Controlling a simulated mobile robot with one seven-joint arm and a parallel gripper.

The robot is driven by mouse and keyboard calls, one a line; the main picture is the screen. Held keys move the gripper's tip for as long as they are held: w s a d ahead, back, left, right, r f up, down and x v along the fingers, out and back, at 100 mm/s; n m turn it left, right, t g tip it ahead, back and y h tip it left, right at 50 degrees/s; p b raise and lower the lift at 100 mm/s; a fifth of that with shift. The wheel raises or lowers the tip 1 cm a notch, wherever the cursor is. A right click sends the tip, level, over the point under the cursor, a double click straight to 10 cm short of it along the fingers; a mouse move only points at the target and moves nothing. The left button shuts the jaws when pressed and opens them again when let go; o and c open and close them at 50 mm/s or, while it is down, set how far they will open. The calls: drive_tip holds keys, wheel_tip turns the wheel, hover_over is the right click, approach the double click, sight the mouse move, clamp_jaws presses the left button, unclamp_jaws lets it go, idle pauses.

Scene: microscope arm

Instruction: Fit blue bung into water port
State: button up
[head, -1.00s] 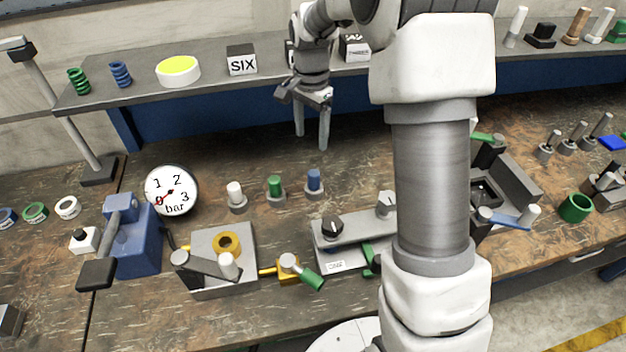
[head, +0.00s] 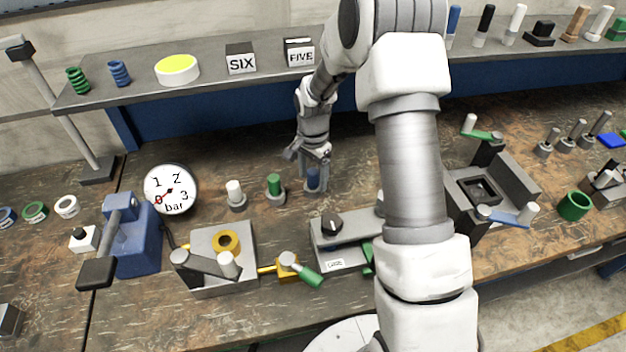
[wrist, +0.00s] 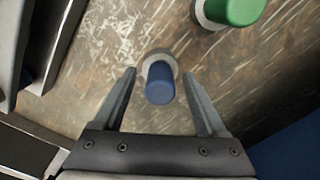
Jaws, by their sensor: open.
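The blue bung (head: 313,179) stands upright in a small grey holder on the bench, right of the green one. My gripper (head: 314,176) is open and points down over it. In the wrist view, the bung (wrist: 160,84) lies between the two fingers of my gripper (wrist: 160,75), with a gap on each side. A grey block (head: 207,276) with a yellow ring (head: 228,243) on top stands front left. I cannot tell whether this ring is the water port.
The green bung (head: 274,184) and white bung (head: 234,192) stand to the left. A grey fixture with a black knob (head: 332,224) is in front, partly behind my arm. A pressure gauge (head: 171,190) and blue pump (head: 138,240) are further left. The shelf edge runs behind.

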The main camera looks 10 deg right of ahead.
drive_tip(key=shift+f, duration=0.2)
clamp_jaws()
drive_tip(key=shift+r, duration=0.1)
idle(0.4)
drive_tip(key=shift+r, duration=0.5)
drive_tip(key=r, duration=0.1)
drive_tip(key=d+r, duration=0.1)
drive_tip(key=r, duration=0.1)
drive_tip(key=shift+r, duration=0.25)
drive_tip(key=d+r, duration=0.6)
drive_tip(key=d, duration=0.4)
drive_tip(key=shift+d+r+b, duration=0.2)
drive_tip(key=shift+d+b, duration=0.1)
drive_tip(key=shift+d, duration=0.05)
